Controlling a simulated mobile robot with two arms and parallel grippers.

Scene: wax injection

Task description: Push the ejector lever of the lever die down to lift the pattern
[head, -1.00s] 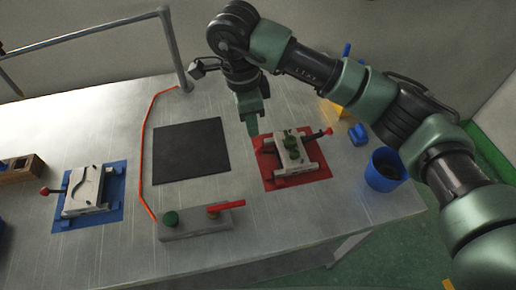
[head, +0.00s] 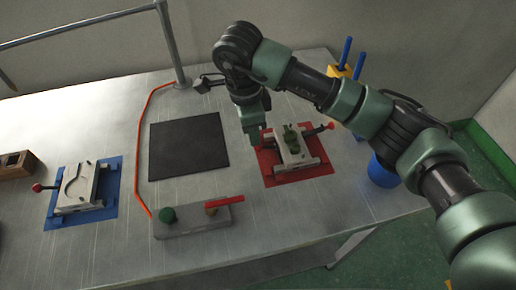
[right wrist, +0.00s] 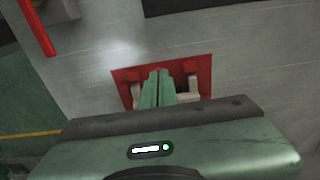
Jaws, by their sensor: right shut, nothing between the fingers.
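My right gripper (head: 256,141) points down at the die's left edge. Its green fingers are shut and hold nothing. Whether they touch the die cannot be told. In the right wrist view the shut fingers (right wrist: 156,76) are over the red mat (right wrist: 204,67) and hide most of the die. My left gripper is not in view.
A second pale die (head: 77,188) on a blue mat (head: 106,202) stands at the left. A black pad (head: 188,147) and a grey control box (head: 190,226) with a red handle lie between. A blue cup (head: 383,171) stands right of the red mat, partly behind my right arm.

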